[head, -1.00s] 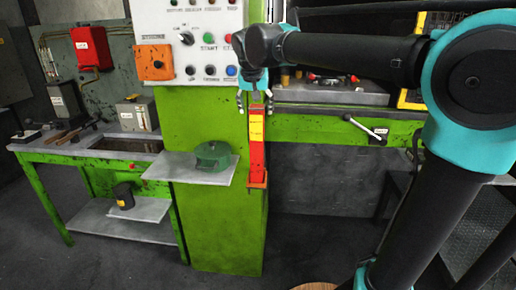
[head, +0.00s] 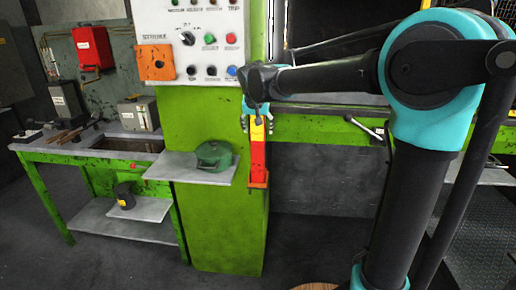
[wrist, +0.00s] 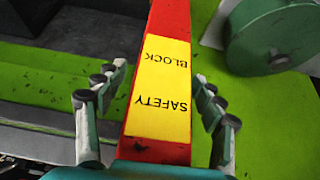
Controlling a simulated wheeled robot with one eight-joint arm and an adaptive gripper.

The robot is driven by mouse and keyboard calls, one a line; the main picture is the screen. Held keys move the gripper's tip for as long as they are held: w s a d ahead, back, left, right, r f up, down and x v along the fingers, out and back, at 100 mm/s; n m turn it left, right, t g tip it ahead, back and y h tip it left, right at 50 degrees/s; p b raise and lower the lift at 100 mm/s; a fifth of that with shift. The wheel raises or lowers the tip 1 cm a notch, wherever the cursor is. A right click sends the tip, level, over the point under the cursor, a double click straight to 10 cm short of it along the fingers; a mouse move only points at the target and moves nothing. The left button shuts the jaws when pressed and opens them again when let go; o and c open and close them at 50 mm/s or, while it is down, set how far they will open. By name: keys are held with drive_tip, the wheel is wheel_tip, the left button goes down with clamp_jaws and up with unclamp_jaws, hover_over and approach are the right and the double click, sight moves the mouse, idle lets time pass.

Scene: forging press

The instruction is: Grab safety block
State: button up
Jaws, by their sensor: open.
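The safety block (head: 257,158) is a red upright bar with a yellow label, standing in an orange holder on the side of the green press column. In the wrist view the block's yellow label (wrist: 161,88) reads "SAFETY BLOCK" upside down. My gripper (wrist: 153,90) is open, with one finger on each side of the block and a visible gap at both sides. In the head view my gripper (head: 257,115) is at the upper part of the block. The block's upper end is partly hidden by my gripper.
A green round object (head: 213,156) lies on a grey shelf (head: 185,170) left of the block. A control panel (head: 196,45) with buttons is above. A green workbench (head: 100,158) with tools stands at left. Dark floor lies in front.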

clamp_jaws()
idle(0.4)
drive_tip(key=shift+r, duration=0.1)
